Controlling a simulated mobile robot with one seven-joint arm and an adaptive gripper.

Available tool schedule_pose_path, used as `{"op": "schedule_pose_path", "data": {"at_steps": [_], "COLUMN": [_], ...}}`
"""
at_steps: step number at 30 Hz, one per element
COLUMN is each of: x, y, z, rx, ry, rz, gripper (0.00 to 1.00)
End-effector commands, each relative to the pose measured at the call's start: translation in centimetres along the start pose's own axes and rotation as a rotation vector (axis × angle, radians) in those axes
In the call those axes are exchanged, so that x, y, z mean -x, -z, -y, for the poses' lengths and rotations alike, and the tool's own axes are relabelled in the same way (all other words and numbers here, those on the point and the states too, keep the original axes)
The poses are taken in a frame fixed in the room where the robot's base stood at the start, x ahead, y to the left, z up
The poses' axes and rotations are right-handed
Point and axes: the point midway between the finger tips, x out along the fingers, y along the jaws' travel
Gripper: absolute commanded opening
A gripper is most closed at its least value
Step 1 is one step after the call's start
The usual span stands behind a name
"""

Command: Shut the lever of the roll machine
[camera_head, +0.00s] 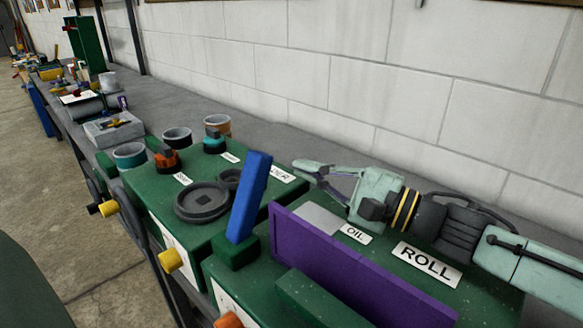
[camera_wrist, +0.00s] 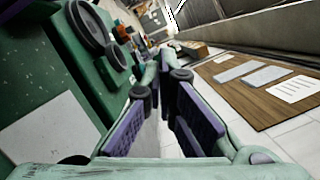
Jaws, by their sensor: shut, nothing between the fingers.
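The roll machine (camera_head: 462,300) is a green box with a "ROLL" label in the head view's right foreground. Its blue lever (camera_head: 248,197) stands up from a green block at the left end, leaning slightly right toward the top. My gripper (camera_head: 302,172) is shut and empty above the back of the machine. Its pale fingers point left, to the right of the lever's top and apart from it in the picture. The wrist view shows my gripper (camera_wrist: 165,75) with purple pads; I cannot make out the lever there.
A purple panel (camera_head: 345,270) stands along the machine's front, right of the lever. Left is another green machine with a dark grey dial (camera_head: 202,201) and yellow knob (camera_head: 171,260). Cups and tools crowd the bench (camera_head: 185,105) beyond. A white block wall (camera_head: 350,90) runs close behind.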

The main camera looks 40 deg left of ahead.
Motion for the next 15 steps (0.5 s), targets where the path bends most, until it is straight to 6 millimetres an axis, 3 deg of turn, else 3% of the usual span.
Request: {"op": "schedule_pose_path", "data": {"at_steps": [1, 7, 15], "x": [-1.1, -1.5, -1.8], "y": [-0.1, -2.8, -3.9], "z": [0.0, 0.0, 0.0], "rx": [-0.001, 0.001, -0.001], "ry": [0.001, 0.001, 0.001], "rz": [0.007, -0.001, -0.002], "gripper": [0.00, 0.00, 0.00]}}
